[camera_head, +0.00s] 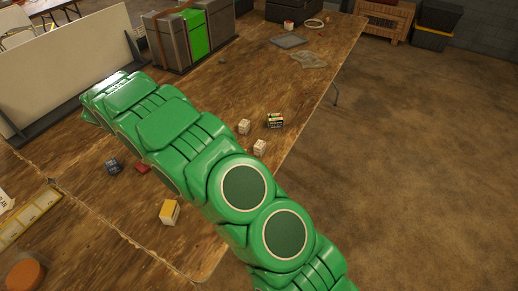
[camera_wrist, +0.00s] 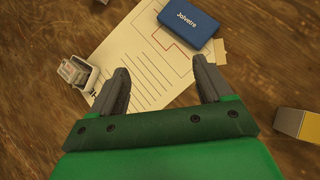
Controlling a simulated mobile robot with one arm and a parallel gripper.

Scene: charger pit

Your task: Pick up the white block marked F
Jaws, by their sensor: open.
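Two small white blocks stand on the wooden table in the head view, one (camera_head: 244,127) farther back and one (camera_head: 259,147) nearer the table's right edge. Both bear faint marks too small to read, so I cannot tell which is F. In the wrist view a small whitish block-like thing (camera_wrist: 75,71) with grey sides lies left of my gripper, at the paper's edge; I cannot read a letter on it. My gripper (camera_wrist: 158,78) is open and empty, its fingers above a printed paper sheet (camera_wrist: 135,62). In the head view my arm hides the gripper.
A blue box marked "Jolvetre" (camera_wrist: 188,22) lies on the sheet beyond the fingers. A yellow and white block (camera_head: 170,211) stands near the front. A dark box (camera_head: 114,167), a small red thing (camera_head: 142,169) and a dark multicoloured box (camera_head: 275,121) stand near my arm. Grey-green bins (camera_head: 175,42) stand behind.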

